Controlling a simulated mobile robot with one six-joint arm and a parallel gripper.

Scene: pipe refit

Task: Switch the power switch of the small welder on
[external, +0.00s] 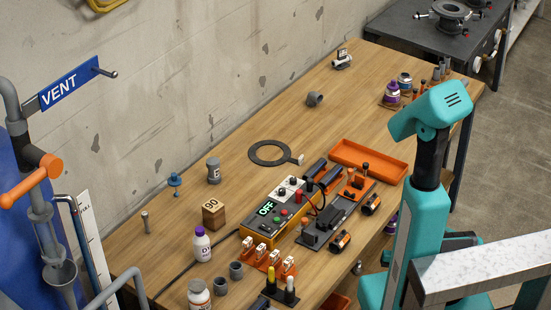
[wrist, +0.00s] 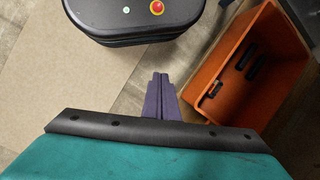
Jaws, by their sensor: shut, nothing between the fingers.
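The small welder (external: 268,218) is an orange and grey box in the middle of the wooden workbench (external: 235,135) in the external view. Its display reads OFF in green. My gripper (wrist: 161,82) shows in the wrist view as dark purple fingers, shut and empty, above the floor. In the external view my arm stands at the right, beside the bench, and its fingers cannot be made out. The welder is outside the wrist view.
An orange tray (external: 368,160), a flat dark ring (external: 270,153), bottles and fittings crowd the bench around the welder. A blue VENT sign (external: 68,84) hangs at the left wall. An orange crate (wrist: 222,100) with dark items is right of my fingers.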

